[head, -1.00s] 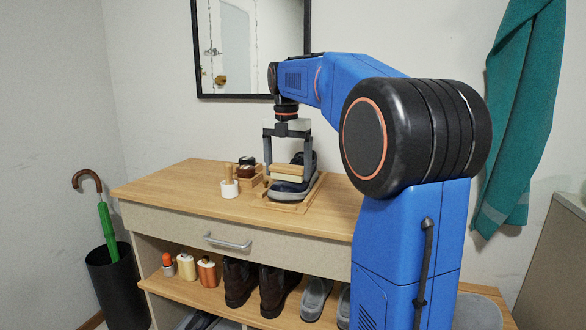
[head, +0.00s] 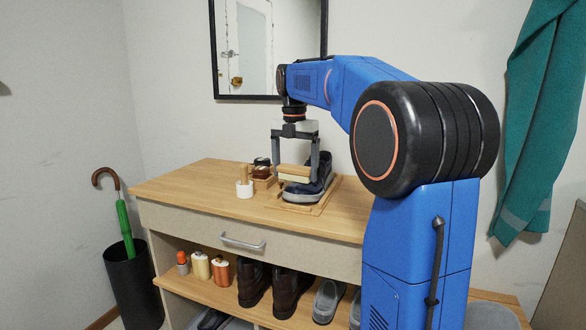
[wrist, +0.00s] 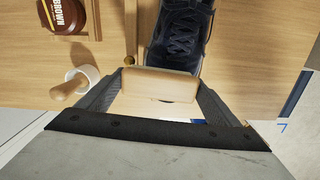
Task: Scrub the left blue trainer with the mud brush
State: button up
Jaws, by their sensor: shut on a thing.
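My gripper (head: 295,170) is over the bench top and shut on a brush with a wooden back and pale bristles (head: 293,174). The brush also shows between the fingers in the wrist view (wrist: 158,85). A dark blue trainer (head: 319,187) with a pale sole rests on a wooden board (head: 320,208). In the wrist view, the trainer's laces and upper (wrist: 182,32) show beyond the brush, and the brush hides its near end. The brush is at that end of the trainer; I cannot tell whether the bristles touch it.
A white pot with a wooden handle (head: 244,190) stands left of the board. A brown-labelled tin (wrist: 64,14) is close by. The bench top (head: 185,185) is clear at the left. Bottles and more shoes (head: 290,290) fill the shelf below. An umbrella stand (head: 133,285) is at far left.

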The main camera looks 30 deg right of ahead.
jog(key=shift+s+d, duration=0.65)
jog(key=shift+s, duration=0.15)
jog(key=shift+r, duration=0.1)
jog(key=shift+a+r, duration=0.1)
jog(key=shift+r, duration=2.85)
jog(key=shift+r, duration=0.1)
jog(key=shift+r, duration=1.4)
jog(key=shift+s, duration=0.1)
jog(key=shift+s, duration=0.1)
